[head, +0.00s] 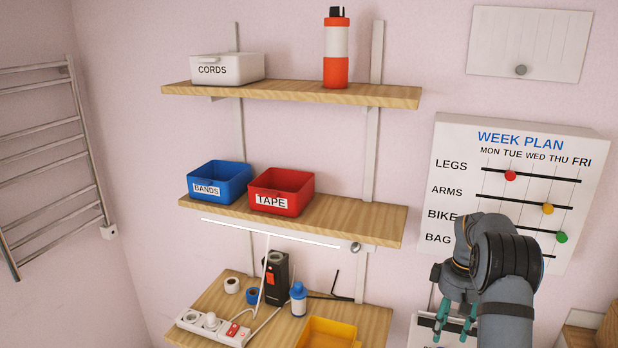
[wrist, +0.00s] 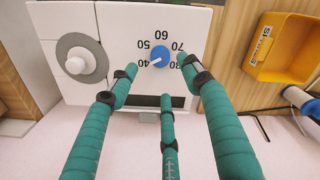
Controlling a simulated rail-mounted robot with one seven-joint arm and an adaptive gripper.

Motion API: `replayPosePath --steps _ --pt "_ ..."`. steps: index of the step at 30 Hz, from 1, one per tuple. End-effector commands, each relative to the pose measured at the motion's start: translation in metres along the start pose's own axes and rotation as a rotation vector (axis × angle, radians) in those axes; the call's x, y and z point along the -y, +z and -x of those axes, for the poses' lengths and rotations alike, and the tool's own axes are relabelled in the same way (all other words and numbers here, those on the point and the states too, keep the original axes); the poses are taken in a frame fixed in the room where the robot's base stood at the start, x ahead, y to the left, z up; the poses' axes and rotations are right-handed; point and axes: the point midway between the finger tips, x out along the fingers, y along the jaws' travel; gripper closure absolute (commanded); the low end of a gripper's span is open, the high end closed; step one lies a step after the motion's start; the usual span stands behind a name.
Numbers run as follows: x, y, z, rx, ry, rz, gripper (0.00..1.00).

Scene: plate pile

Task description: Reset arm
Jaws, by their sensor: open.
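My gripper (head: 453,330) hangs at the lower right of the head view, in front of the wall below the week plan board. Its teal fingers are spread and nothing is between them; they also show in the wrist view (wrist: 157,70). The dial's white mark points near 40. The fingertips overlap the dial's surroundings in the picture; I cannot tell whether they touch the panel.
The week plan board (head: 455,140) with coloured beads is just above my arm. Wooden shelves at left carry a white cords box (head: 228,70), an orange bottle (head: 336,50), a blue bands bin (head: 220,182) and a red tape bin (head: 281,192). A yellow bin (head: 328,333) is low left of my gripper.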

Motion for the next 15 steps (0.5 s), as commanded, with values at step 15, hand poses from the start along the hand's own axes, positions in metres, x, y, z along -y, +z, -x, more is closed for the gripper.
replayPosePath --steps 15 --pt "0.001 0.002 -0.043 0.005 -0.005 0.000 0.51"
